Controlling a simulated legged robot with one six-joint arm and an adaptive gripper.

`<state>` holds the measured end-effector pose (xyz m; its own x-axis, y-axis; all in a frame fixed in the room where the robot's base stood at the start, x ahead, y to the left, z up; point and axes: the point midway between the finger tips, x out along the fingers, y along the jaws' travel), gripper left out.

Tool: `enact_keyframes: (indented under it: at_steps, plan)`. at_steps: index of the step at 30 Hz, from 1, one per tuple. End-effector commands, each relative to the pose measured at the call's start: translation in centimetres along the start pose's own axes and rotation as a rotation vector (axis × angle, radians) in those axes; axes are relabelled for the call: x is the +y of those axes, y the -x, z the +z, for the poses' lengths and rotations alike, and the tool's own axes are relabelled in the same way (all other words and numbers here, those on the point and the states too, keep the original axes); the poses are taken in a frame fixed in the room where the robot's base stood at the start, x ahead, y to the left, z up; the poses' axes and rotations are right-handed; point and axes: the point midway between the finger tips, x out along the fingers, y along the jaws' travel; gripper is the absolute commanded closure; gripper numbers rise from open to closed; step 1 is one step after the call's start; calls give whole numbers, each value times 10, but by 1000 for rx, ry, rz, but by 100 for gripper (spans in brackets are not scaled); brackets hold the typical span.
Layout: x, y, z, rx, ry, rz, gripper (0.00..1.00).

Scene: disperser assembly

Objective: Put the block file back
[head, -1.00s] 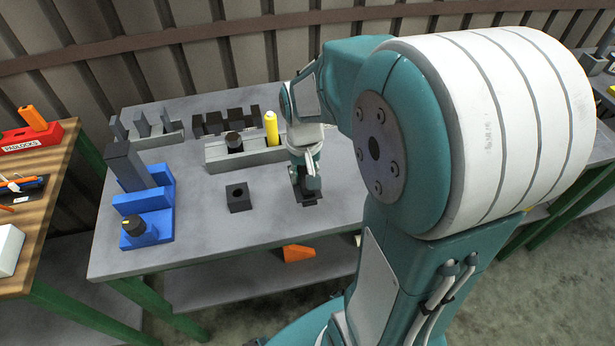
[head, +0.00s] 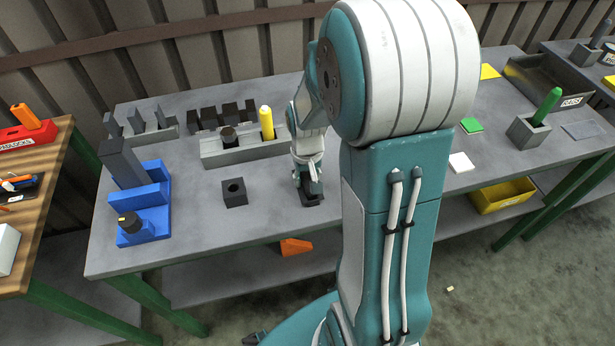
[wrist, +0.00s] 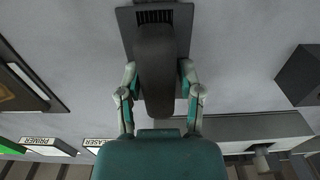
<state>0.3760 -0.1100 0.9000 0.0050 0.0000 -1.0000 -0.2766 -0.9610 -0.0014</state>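My gripper (head: 308,186) points down low over the front right part of the grey bench's near section. In the wrist view, my gripper (wrist: 160,85) has a finger on each side of a dark, long, rounded handle, apparently the block file (wrist: 155,65). The fingers appear closed against its sides. A dark flat plate with a ridged patch (wrist: 155,16) shows under the handle; I cannot tell whether it is part of the file or a separate holder. In the head view the dark piece (head: 312,200) shows just under the fingertips, close to the bench top.
A black block with a hole (head: 234,193) stands left of my gripper. A grey rack (head: 240,148) with a yellow piece (head: 266,123) stands behind. A blue fixture (head: 150,198) is at left. A green piece (head: 547,105) stands at right. Bench in front is clear.

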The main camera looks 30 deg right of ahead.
Motion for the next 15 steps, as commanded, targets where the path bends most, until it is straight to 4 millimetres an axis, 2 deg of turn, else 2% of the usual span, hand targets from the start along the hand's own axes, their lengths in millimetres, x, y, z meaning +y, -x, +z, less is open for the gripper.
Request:
enact_keyframes:
  at_steps: [11, 15]
  plan:
    - [0, 0, 0, 0, 0, -1, 26]
    - [0, 8, -1, 2, 0, 0, 26]
